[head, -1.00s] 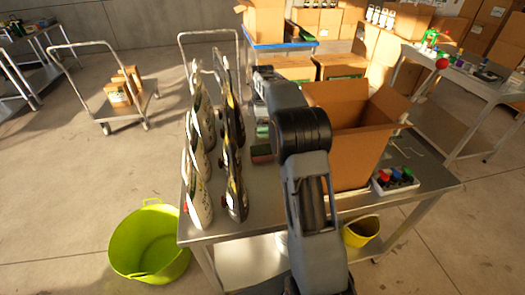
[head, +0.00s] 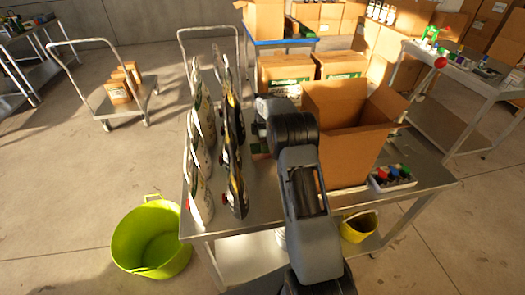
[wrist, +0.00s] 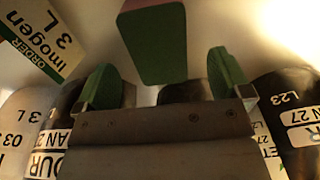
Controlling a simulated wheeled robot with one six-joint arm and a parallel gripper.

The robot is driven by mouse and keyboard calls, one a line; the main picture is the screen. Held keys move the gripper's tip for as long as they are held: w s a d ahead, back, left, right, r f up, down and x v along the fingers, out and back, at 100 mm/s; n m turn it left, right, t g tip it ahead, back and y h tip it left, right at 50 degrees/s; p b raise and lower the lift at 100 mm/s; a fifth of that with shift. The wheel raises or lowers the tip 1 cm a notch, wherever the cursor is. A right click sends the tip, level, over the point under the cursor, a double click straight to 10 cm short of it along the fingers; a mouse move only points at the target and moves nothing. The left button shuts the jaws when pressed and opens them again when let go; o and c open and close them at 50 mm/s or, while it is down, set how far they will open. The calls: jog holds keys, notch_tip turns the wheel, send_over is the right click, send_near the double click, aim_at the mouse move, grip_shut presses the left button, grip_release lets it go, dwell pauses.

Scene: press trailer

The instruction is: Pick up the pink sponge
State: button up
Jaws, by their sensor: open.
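In the head view my arm hides the fingers and most or all of the sponge on the metal table (head: 262,212).
Upright pouches (head: 236,185) stand in rows left of my arm, close to the gripper. An open cardboard box (head: 345,150) stands just right of it. A white tray of coloured-cap bottles (head: 392,180) sits by the right edge. A green tub (head: 150,240) is on the floor.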

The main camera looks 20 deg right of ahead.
jog(key=shift+w+f+p, duration=0.1)
jog(key=shift+f+p, duration=0.45)
jog(key=shift+f, duration=1.55)
jog(key=shift+c, duration=0.4)
jog(key=c, duration=0.9)
